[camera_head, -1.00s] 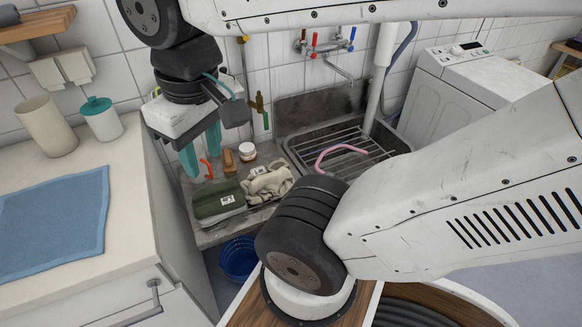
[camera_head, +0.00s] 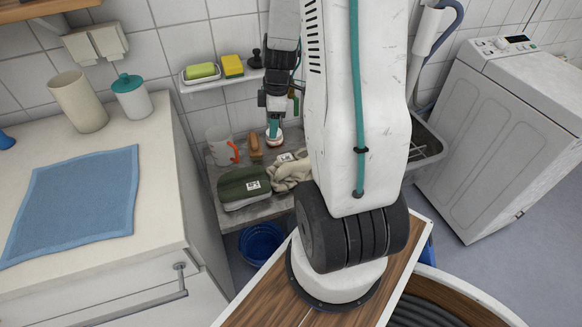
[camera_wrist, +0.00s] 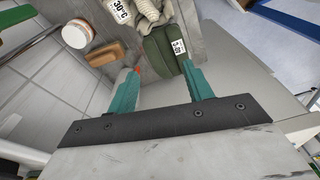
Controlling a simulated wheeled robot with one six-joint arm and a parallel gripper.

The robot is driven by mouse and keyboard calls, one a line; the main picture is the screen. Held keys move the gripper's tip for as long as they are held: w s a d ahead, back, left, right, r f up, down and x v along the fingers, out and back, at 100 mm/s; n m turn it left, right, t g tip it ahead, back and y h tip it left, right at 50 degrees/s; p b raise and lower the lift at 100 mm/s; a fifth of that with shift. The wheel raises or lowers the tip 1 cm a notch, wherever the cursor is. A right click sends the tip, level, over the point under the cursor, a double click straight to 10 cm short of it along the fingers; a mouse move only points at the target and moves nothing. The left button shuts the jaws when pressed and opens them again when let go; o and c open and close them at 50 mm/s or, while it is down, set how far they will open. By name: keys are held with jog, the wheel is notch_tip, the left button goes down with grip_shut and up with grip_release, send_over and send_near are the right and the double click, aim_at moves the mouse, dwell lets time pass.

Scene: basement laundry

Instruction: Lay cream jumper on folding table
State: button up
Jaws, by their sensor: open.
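The cream jumper (camera_head: 288,172) lies crumpled on the grey ledge beside the sink, partly behind my arm. It also shows at the top of the wrist view (camera_wrist: 143,14), with a white 30° tag. My gripper (camera_head: 273,128) is above the back of this ledge, its teal fingers apart. In the wrist view my gripper (camera_wrist: 160,78) has nothing held between its fingers, and the jumper is beyond them. A pale worktop (camera_head: 150,205) at left carries a flat blue cloth; I cannot tell whether it is the folding table.
A dark green folded garment (camera_head: 243,187) lies left of the jumper. A beige canister (camera_head: 80,102) and a teal-lidded jar (camera_head: 131,97) stand on the worktop.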

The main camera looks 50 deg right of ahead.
jog(key=n, duration=0.2)
send_over(298, 161)
notch_tip(298, 161, down, 11)
jog(key=shift+f, duration=0.1)
notch_tip(298, 161, down, 3)
jog(key=shift+s+d+r, duration=0.1)
jog(key=shift+d, duration=0.05)
jog(key=shift+n, duration=0.3)
jog(key=shift+f, duration=2.9)
jog(key=shift+f, duration=0.2)
grip_shut()
